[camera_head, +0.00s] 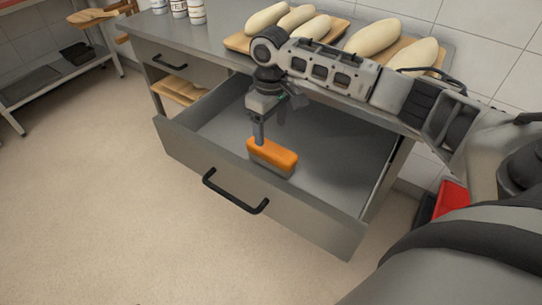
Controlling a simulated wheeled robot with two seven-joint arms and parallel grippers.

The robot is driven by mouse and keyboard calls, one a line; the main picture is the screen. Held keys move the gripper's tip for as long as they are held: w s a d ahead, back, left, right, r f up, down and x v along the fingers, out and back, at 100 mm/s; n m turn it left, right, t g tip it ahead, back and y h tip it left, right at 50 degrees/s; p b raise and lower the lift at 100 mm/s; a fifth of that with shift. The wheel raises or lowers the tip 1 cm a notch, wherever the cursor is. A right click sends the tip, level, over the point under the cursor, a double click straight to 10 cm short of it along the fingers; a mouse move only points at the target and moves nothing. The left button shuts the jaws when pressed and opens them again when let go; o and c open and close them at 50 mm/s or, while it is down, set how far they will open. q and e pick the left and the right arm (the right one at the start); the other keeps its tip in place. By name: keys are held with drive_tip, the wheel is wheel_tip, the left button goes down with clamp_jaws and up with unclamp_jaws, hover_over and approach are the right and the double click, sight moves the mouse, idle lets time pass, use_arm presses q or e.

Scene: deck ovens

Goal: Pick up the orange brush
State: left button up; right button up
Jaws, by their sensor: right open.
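The orange brush (273,154) is a small block with a grey underside, lying in the open drawer (210,160) near its front panel. My right gripper (268,128) points down from above into the drawer, right over the brush. Its jaws are open. One finger reaches down to the brush's back left end and overlaps it in the picture; I cannot tell whether it touches. My left gripper is out of view.
The worktop (225,22) above the drawer holds boards with several pale loaves (373,37) and several jars (197,11) at the back left. The rest of the drawer looks empty. A red box (452,196) is at the right. Floor in front is clear.

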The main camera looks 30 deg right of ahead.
sight(271, 147)
wheel_tip(271, 147, down, 4)
drive_tip(key=shift+r, duration=0.25)
drive_tip(key=shift+s+f+b, duration=0.15)
drive_tip(key=shift+f+b, duration=0.05)
drive_tip(key=shift+f, duration=1.2)
drive_tip(key=shift+s+f+b, duration=0.15)
drive_tip(key=shift+f+b, duration=0.05)
drive_tip(key=shift+f, duration=1.15)
drive_tip(key=shift+r, duration=0.1)
drive_tip(key=c, duration=1.1)
